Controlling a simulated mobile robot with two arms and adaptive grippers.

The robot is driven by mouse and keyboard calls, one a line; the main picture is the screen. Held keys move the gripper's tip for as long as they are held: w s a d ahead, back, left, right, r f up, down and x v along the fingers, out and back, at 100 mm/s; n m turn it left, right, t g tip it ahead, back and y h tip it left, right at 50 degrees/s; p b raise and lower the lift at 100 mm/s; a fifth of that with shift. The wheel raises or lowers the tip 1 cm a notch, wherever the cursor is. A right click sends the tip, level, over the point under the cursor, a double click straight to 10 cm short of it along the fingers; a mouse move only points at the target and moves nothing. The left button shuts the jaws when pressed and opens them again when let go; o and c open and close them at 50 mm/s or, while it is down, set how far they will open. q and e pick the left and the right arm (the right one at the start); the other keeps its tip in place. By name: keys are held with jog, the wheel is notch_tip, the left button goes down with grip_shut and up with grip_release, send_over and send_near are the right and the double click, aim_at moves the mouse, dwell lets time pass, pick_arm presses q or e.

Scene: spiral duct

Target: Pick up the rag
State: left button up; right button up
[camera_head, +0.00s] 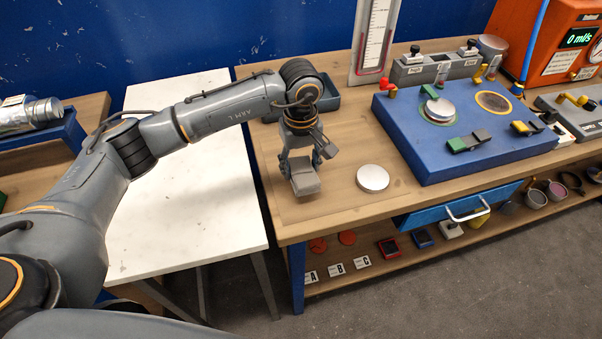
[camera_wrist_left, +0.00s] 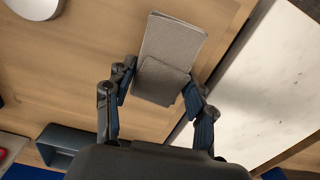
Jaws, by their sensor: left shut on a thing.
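The rag is a grey folded cloth (camera_head: 306,185) near the left end of the wooden workbench (camera_head: 340,205). In the left wrist view the rag (camera_wrist_left: 172,42) shows as a ribbed grey piece with a folded part between the fingers. My left gripper (camera_head: 302,164) points down from above and is shut on the rag; its fingers also show in the left wrist view (camera_wrist_left: 160,88), one on each side of the cloth. I cannot tell whether the rag's underside touches the bench. My right gripper is not in view.
A silver disc (camera_head: 373,178) lies right of the rag. A blue box with valves (camera_head: 460,130) stands further right. A grey-blue tray (camera_head: 328,100) sits behind my wrist. A white table (camera_head: 205,190) is on the left. A blue drawer (camera_head: 440,214) hangs under the bench.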

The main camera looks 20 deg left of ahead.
aim_at(300, 187)
pick_arm(q)
jog(key=s+r, duration=0.1)
jog(key=s, duration=0.1)
jog(key=s+d+r+b, duration=0.1)
jog(key=r, duration=0.1)
jog(key=s+r+b, duration=0.1)
jog(key=s+r, duration=0.1)
jog(key=shift+s+d+r, duration=0.2)
jog(key=shift+s+d, duration=0.1)
jog(key=shift+d, duration=0.05)
jog(key=s+d+r+b, duration=0.2)
jog(key=s+r, duration=0.2)
jog(key=s, duration=0.3)
jog(key=shift+s, duration=0.3)
jog(key=shift+d, duration=0.1)
jog(key=o, duration=0.6)
jog(key=shift+f, duration=0.1)
jog(key=c, duration=0.5)
jog(key=shift+o, duration=0.2)
